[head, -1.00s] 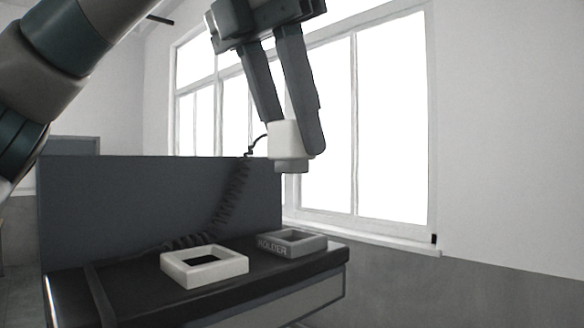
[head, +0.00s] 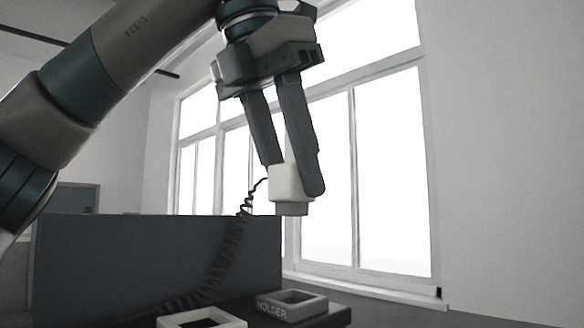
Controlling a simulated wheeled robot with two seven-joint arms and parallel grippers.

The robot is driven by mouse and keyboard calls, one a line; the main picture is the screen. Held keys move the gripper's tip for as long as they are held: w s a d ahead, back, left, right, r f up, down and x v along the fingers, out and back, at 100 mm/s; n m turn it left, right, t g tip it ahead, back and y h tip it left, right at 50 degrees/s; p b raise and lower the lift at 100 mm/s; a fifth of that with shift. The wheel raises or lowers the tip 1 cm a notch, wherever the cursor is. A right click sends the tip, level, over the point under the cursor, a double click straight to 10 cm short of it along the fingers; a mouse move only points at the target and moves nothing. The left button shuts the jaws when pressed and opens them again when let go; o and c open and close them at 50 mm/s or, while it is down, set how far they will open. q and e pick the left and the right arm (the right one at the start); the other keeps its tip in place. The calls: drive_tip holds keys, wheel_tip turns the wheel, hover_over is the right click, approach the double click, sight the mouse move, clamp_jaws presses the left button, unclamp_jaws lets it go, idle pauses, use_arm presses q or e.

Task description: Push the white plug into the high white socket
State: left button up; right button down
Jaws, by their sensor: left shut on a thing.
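My left gripper (head: 294,180) points down and is shut on the white plug (head: 288,184). The plug has a grey lower end and hangs upright in the air, with a dark coiled cord (head: 233,240) running from its left side down to the bench. A white square socket frame (head: 203,320) with a dark opening lies on the bench at the bottom edge, partly cut off. It is lower and to the left of the plug. I cannot tell from this view whether it is the high socket; no other white socket shows. My right gripper is not in view.
A grey square frame marked HOLDER (head: 292,305) sits on the dark bench top to the right of the white socket, below the plug. A dark grey panel (head: 160,262) stands behind the bench. A bright window (head: 385,170) is behind the gripper.

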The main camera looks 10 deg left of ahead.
sight(282, 203)
use_arm(q)
drive_tip(key=shift+f+b, duration=2.2)
drive_tip(key=shift+f, duration=0.75)
drive_tip(key=shift+s+a, duration=0.15)
drive_tip(key=shift+s+a+b, duration=0.3)
drive_tip(key=shift+s+a, duration=0.35)
drive_tip(key=shift+s, duration=0.35)
drive_tip(key=shift+s+a, duration=0.7)
drive_tip(key=shift+s, duration=0.35)
drive_tip(key=shift+s+a, duration=0.7)
drive_tip(key=shift+s, duration=0.35)
drive_tip(key=shift+s+a, duration=0.4)
drive_tip(key=shift+s, duration=0.2)
drive_tip(key=shift+s+a, duration=0.35)
drive_tip(key=shift+s, duration=0.2)
drive_tip(key=shift+p, duration=0.5)
